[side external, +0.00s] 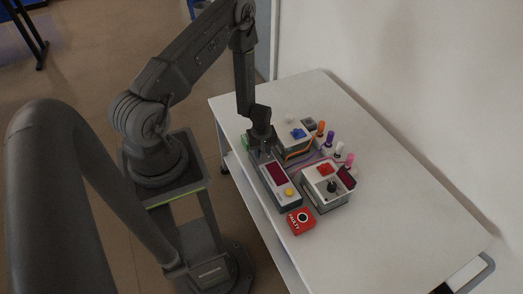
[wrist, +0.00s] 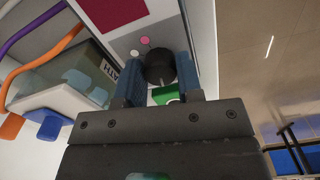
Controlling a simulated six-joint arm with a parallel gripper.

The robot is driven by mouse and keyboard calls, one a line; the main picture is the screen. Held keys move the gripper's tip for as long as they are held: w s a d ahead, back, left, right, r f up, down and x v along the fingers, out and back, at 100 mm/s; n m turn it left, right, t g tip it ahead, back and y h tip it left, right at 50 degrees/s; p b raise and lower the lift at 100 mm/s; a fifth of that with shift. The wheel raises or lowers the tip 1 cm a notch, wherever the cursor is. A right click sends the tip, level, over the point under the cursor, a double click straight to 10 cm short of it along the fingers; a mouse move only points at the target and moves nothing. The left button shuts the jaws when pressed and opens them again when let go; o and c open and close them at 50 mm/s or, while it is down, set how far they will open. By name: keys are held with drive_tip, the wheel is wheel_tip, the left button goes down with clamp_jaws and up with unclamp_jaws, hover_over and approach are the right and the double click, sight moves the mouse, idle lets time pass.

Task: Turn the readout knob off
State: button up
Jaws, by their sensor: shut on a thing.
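The readout box (side external: 266,177) is a long grey case with a dark red display (side external: 278,172) and a yellow button (side external: 289,192) at its near end. My gripper (side external: 259,152) points down at its far end and hides the knob in the side view. In the wrist view, the black round knob (wrist: 160,66) sits between the blue fingertips of my gripper (wrist: 159,78), which is shut on it. A pink dot (wrist: 144,40) and a white dot (wrist: 134,53) mark the panel beside the knob. The knob's pointer direction cannot be told.
Right of the readout box is a box with a red part (side external: 325,169) and a black knob (side external: 332,186). A box with a blue part (side external: 298,133) stands behind, near several coloured plugs (side external: 330,138). A red FAULTY tag (side external: 296,225) lies in front. The table's right side is clear.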

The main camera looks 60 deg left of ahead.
drive_tip(key=o, duration=0.9)
drive_tip(key=shift+r, duration=2.1)
drive_tip(key=s+a+r, duration=0.2)
drive_tip(key=s, duration=0.1)
drive_tip(key=s+a+r, duration=0.2)
drive_tip(key=s, duration=0.1)
drive_tip(key=s+a+r, duration=0.2)
drive_tip(key=s+a, duration=0.1)
drive_tip(key=shift+s+r, duration=0.25)
drive_tip(key=shift+r, duration=0.15)
